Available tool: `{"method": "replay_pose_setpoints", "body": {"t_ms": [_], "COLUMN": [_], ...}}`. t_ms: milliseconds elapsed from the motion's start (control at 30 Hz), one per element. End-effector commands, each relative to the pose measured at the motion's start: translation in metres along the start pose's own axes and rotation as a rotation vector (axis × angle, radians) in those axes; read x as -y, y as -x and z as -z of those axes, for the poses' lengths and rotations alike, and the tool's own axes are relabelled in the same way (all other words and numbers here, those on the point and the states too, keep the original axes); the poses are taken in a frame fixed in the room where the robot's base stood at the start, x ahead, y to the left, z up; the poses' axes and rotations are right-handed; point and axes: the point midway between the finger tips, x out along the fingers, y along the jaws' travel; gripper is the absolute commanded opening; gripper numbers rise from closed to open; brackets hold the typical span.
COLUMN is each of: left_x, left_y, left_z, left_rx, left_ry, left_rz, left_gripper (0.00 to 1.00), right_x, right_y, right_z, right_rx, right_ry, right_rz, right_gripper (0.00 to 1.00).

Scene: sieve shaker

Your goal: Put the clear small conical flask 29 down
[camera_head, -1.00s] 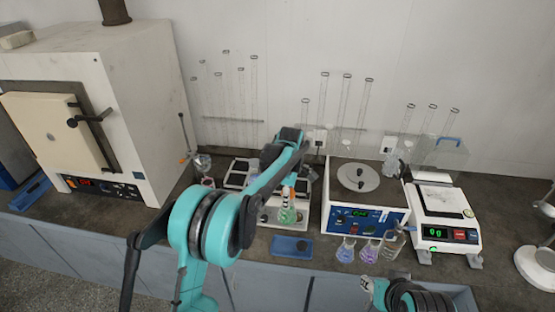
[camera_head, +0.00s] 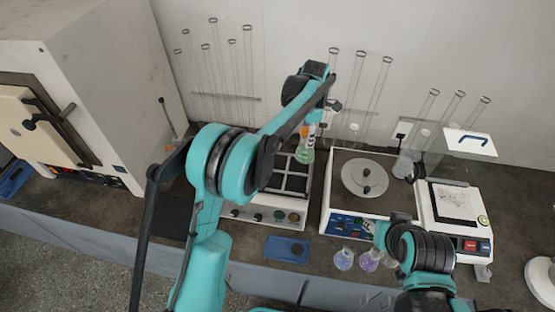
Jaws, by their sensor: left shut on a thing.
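My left gripper (camera_head: 308,122) is shut on the neck of a small conical flask (camera_head: 304,156), which is clear glass with green liquid. The flask looks upright, over the back right part of the white shaker's platform (camera_head: 293,184). I cannot tell whether its base touches the platform. My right gripper (camera_head: 376,232) is low at the front, beside the flasks before the hotplate; its fingers are too small and covered to read.
Flasks with blue (camera_head: 344,260) and purple (camera_head: 369,261) liquid stand before the round-plate device (camera_head: 338,190). A balance (camera_head: 455,208) is at right, a furnace (camera_head: 80,70) at left. A blue tray (camera_head: 286,249) lies in front. Tall glass tubes (camera_head: 380,85) stand behind.

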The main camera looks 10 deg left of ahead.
Motion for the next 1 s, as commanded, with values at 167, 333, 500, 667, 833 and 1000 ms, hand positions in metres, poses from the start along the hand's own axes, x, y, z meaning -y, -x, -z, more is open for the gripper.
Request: {"method": "replay_pose_setpoints", "body": {"t_ms": [167,333,500,667,833,1000], "left_x": [-0.012,-0.038,-0.06,-0.071,-0.074,-0.073], "left_y": [-0.013,-0.037,-0.058,-0.069,-0.077,-0.101], "left_z": [0.019,0.048,0.074,0.086,0.089,0.089], "left_rx": [0.0,0.0,0.0,0.001,0.0,0.0], "left_ry": [0.002,0.004,0.002,-0.001,-0.002,-0.002], "left_rz": [-0.004,-0.004,-0.003,-0.003,-0.003,-0.003], "left_gripper": [0.0,0.0,0.0,0.0,0.0,0.0], "right_x": [0.0,0.0,0.0,0.0,0.0,0.0], "right_y": [0.0,0.0,0.0,0.0,0.0,-0.001], "right_z": [0.0,0.0,0.0,0.0,0.0,-0.001], "right_rx": [0.0,0.0,0.0,0.0,0.0,0.0], "right_ry": [0.0,0.0,0.0,0.0,0.0,0.0], "right_rz": [0.0,0.0,0.0,0.0,0.0,0.0], "right_gripper": [0.4,0.4,0.4,0.4,0.4,0.4]}}
